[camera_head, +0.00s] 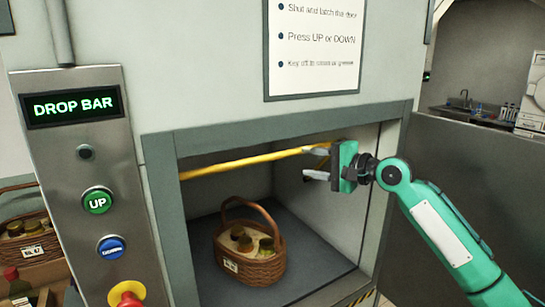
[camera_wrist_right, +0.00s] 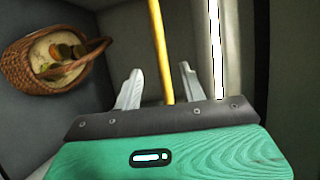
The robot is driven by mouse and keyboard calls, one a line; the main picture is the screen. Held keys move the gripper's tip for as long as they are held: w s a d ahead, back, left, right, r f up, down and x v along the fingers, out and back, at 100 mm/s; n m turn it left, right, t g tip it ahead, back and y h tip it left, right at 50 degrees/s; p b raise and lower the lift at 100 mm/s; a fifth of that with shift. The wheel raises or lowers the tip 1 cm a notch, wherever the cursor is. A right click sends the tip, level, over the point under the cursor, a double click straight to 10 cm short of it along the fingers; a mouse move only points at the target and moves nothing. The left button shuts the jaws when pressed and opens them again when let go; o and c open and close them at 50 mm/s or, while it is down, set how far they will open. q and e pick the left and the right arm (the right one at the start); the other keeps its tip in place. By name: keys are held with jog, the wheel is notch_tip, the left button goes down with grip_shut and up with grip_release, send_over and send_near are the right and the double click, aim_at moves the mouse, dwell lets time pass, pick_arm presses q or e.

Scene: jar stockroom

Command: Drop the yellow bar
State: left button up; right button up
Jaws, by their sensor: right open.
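The yellow bar (camera_head: 250,160) runs across the upper part of the lift opening, above a basket, and its right end is hidden behind my right gripper. My right gripper (camera_head: 308,162) is at the right side of the opening, open. In the right wrist view the bar (camera_wrist_right: 160,45) passes between the two spread fingers of my gripper (camera_wrist_right: 160,72), with gaps on both sides. My left gripper is not in view.
A wicker basket (camera_head: 265,270) with jars stands on the compartment floor (camera_head: 312,262). The panel (camera_head: 78,175) at left has a display (camera_head: 73,106) reading DROP BAR, a green UP button (camera_head: 97,200), a blue DOWN button (camera_head: 111,247) and a red knob. An open door (camera_head: 470,180) stands at right.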

aim_at(275, 156)
jog(key=p+x, duration=0.3)
jog(key=x, duration=0.8)
jog(key=shift+a+r, duration=0.1)
jog(key=shift+r, duration=0.05)
jog(key=shift+w+a+f, duration=0.2)
jog(key=shift+w+a, duration=0.2)
jog(key=shift+a, duration=0.05)
grip_shut()
